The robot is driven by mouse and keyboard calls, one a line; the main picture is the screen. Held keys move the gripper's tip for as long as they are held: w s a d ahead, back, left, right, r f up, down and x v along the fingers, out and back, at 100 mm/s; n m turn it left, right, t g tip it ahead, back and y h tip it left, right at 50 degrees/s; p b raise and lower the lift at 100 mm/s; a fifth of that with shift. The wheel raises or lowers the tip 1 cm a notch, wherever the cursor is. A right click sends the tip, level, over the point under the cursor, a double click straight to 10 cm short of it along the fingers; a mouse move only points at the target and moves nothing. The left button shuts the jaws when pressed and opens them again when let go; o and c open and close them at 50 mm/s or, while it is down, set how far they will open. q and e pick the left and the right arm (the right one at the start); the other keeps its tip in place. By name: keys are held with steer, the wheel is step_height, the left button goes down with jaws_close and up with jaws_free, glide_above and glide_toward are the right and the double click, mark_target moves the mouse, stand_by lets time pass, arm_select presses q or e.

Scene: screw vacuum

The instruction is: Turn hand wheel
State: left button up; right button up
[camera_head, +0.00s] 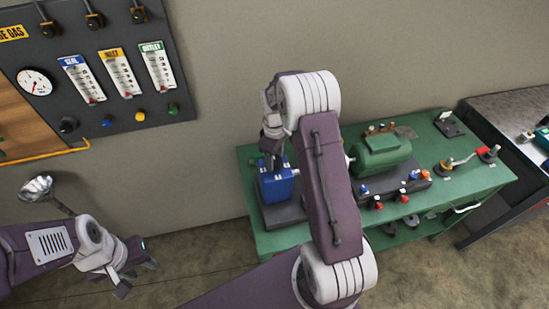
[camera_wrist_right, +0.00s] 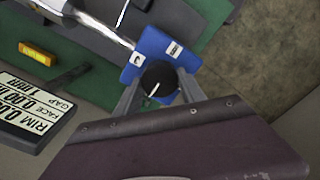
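A blue box (camera_head: 277,186) stands on a dark base at the left end of the green table. In the right wrist view the blue box (camera_wrist_right: 150,45) has white labels and a round black knob (camera_wrist_right: 158,78) with a white pointer line. No part plainly reads as a hand wheel. My right gripper (camera_head: 271,160) is just above the box. In the right wrist view its fingers (camera_wrist_right: 160,88) straddle the knob; whether they press on it cannot be told. My left gripper (camera_head: 138,280) is open and empty at the lower left, away from the table.
A green motor (camera_head: 382,155) and several red and blue knobs are on the green table (camera_head: 470,190). A gauge panel (camera_head: 110,95) is on the wall at the left. A digital readout (camera_wrist_right: 35,112) is beside the box. Another workbench (camera_head: 510,110) stands at the right.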

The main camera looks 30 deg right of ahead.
steer(key=c, duration=0.6)
steer(key=shift+o, duration=0.2)
steer(key=m, duration=0.3)
steer(key=shift+r+p, duration=0.1)
steer(key=shift+p, duration=0.25)
steer(key=m, duration=0.4)
steer(key=shift+d, duration=0.1)
steer(key=m+p, duration=0.1)
steer(key=m, duration=0.9)
steer(key=shift+w+m, duration=0.1)
steer(key=shift+m, duration=0.4)
